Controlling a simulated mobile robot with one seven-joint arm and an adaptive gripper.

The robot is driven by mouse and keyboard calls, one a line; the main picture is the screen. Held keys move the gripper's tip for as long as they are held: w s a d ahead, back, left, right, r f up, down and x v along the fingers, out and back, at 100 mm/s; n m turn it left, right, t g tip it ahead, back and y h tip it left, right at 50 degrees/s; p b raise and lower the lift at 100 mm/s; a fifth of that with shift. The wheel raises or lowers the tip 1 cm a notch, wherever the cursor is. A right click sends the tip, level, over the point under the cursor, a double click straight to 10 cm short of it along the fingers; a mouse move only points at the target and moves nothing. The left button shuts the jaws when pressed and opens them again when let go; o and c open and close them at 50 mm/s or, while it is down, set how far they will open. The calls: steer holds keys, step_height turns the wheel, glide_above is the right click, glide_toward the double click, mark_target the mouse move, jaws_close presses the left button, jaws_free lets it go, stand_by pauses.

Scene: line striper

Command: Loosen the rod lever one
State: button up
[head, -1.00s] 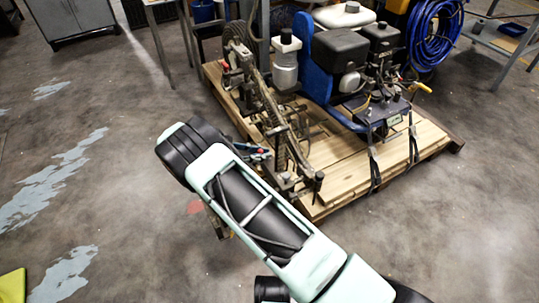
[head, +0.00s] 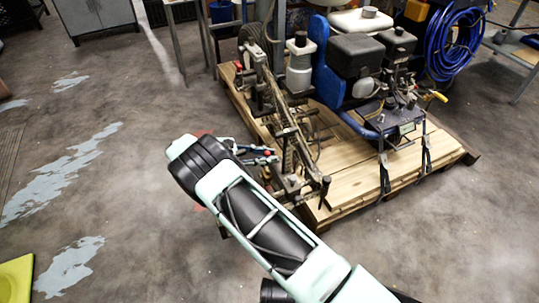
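The line striper (head: 350,75) stands on a wooden pallet, with a blue frame, a dark engine and a long metal rod assembly (head: 285,130) along its left side. My gripper (head: 264,155) is beside the lower left part of this assembly, partly hidden behind my wrist. Small blue and red parts show around it. I cannot tell whether it touches the assembly or how far its fingers are apart. Rod lever one cannot be told apart from the other dark bars and clamps here. A dark upright handle (head: 324,191) stands at the assembly's near end.
The wooden pallet (head: 350,195) has bare boards at its front, with black straps hanging over the edge. A blue hose coil (head: 455,45) is at the back right. A grey cabinet (head: 95,15) stands back left.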

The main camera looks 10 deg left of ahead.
steer(key=shift+o, duration=1.2)
steer(key=shift+d, duration=0.1)
steer(key=v, duration=1.2)
steer(key=shift+w, duration=0.1)
